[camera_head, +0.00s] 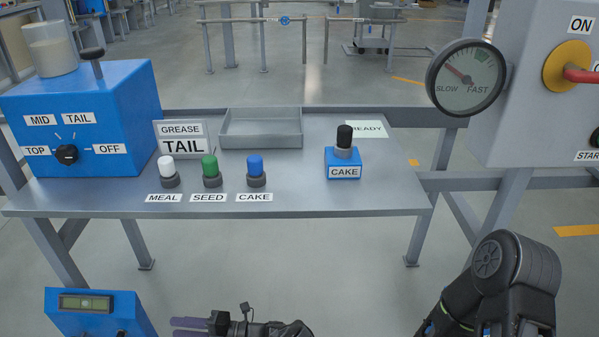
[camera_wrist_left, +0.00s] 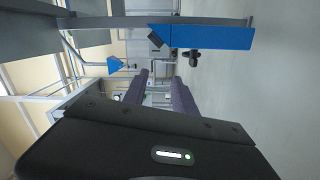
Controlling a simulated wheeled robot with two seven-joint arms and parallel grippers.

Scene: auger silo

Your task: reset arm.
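My left gripper (camera_head: 180,328) shows at the bottom edge of the head view, below and in front of the bench. Its two purple fingers point left and stand apart with nothing between them. In the left wrist view the fingers (camera_wrist_left: 160,92) also show a clear gap, with floor and frames behind. A black link of my right arm (camera_head: 505,275) shows at the lower right of the head view. My right gripper is outside the frames.
The grey bench (camera_head: 300,200) carries a blue dial box (camera_head: 85,115), white, green and blue knobs, an empty tray (camera_head: 261,128) and a black-topped CAKE block (camera_head: 343,164). A blue box with a display (camera_head: 97,314) stands near my left fingers. A gauge (camera_head: 467,78) and grey cabinet (camera_head: 525,110) stand right.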

